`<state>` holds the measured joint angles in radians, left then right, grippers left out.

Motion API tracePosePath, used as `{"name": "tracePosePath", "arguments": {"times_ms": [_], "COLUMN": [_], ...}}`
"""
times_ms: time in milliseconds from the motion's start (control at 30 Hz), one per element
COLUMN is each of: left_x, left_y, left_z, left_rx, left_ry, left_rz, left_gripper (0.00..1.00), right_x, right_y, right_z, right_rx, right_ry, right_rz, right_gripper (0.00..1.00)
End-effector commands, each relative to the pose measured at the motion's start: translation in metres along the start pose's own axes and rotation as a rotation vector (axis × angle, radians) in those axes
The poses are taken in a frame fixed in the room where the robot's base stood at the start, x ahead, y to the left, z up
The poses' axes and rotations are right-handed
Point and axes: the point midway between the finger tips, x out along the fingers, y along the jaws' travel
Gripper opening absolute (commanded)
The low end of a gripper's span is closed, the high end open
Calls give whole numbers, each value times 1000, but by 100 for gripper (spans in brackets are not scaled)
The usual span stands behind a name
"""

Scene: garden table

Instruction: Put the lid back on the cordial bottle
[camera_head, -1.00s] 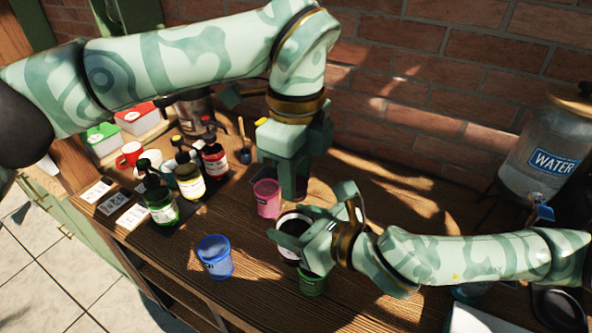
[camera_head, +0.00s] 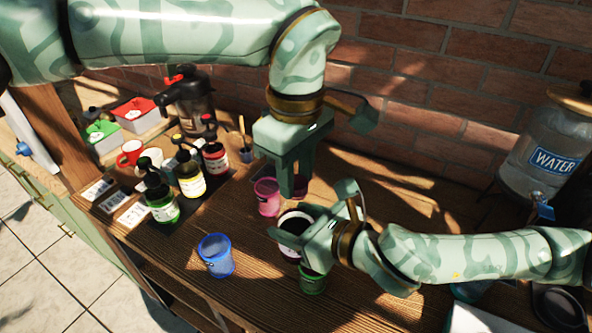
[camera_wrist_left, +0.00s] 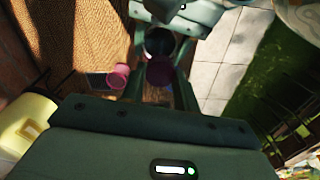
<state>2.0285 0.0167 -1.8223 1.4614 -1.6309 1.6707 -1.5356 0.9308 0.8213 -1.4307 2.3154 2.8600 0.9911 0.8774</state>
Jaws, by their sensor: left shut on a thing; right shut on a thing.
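My left gripper (camera_head: 293,187) points down, shut on a dark purple round thing (camera_head: 300,184), apparently the lid. In the left wrist view this lid (camera_wrist_left: 160,71) sits between the fingers. My right gripper (camera_head: 318,236) is shut on a pale-rimmed vessel with a dark opening (camera_head: 293,222), apparently the cordial bottle. Its dark top also shows in the left wrist view (camera_wrist_left: 160,42), just beyond the lid. The lid is close to the vessel's opening and a little above it; whether they touch I cannot tell. The right fingers hide part of the vessel.
A pink cup (camera_head: 266,197) stands close to the left gripper. A blue cup (camera_head: 216,256) and a green cup (camera_head: 312,281) stand nearer the front. Several pump bottles (camera_head: 189,180) stand at left. A water dispenser (camera_head: 545,155) is at right, before the brick wall.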

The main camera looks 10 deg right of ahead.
Motion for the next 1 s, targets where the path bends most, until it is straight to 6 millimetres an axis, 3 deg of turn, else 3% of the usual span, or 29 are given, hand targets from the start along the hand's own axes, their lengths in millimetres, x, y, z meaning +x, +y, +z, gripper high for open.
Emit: {"name": "tracePosePath", "arguments": {"times_ms": [200, 400, 567, 600, 667, 1000], "left_x": [-1, -1, -1, -1, -1, -3], "left_y": [2, 2, 2, 2, 2, 1], "left_z": [-2, -1, -1, -1, -1, 0], "left_rx": [695, 1178, 1195, 1194, 1194, 1193], "left_ry": [7, 10, 10, 10, 9, 5], "left_rz": [3, 2, 3, 3, 3, 0], "left_gripper": [10, 10, 10, 39, 55, 56], "right_x": [-1, -1, -1, -1, -1, 0], "right_y": [2, 2, 3, 3, 3, 1], "right_z": [0, 0, 0, 0, 0, 1], "right_rx": [-3, -4, -4, -4, -4, -3], "right_ry": [-2, -2, -2, -2, -2, -3], "right_rz": [5, 7, 7, 8, 7, 4], "right_gripper": [0, 0, 0, 0, 0, 0]}}
